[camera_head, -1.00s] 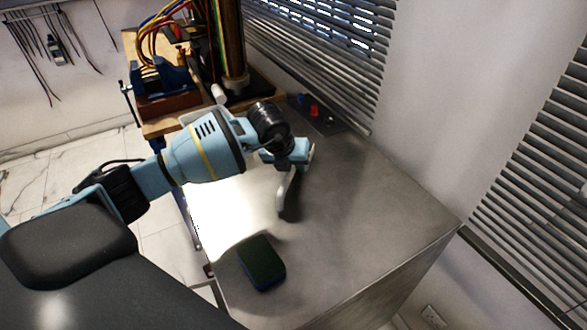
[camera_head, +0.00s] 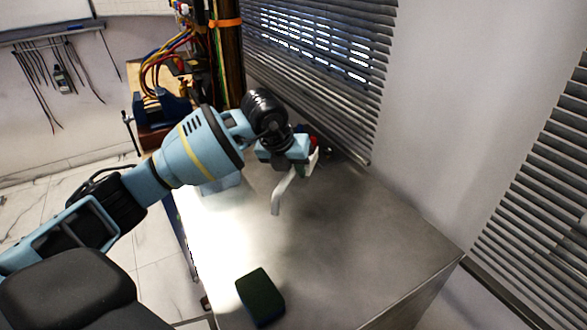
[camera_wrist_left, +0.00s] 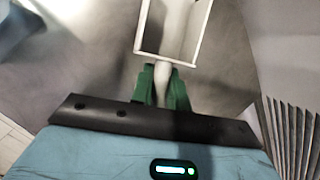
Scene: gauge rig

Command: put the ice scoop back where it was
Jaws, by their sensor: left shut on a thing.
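My left gripper (camera_head: 287,149) is shut on the pale ice scoop (camera_head: 281,192) above the far half of the metal worktop (camera_head: 345,235). A bent, whitish length of the scoop hangs down from the gripper in the head view. In the left wrist view, the green fingertips (camera_wrist_left: 164,84) pinch the scoop's narrow pale part, and a white-rimmed rectangular part of the scoop (camera_wrist_left: 137,48) lies beyond them. The gripper hides part of the scoop in the head view. I cannot tell how high it is above the worktop. My right gripper is not in view.
A dark green block (camera_head: 261,297) lies near the worktop's front left. Window blinds (camera_head: 320,75) and a wall bound the far side. A blue vise (camera_head: 160,107) and coloured cables stand at the back left. The worktop's middle and right are clear.

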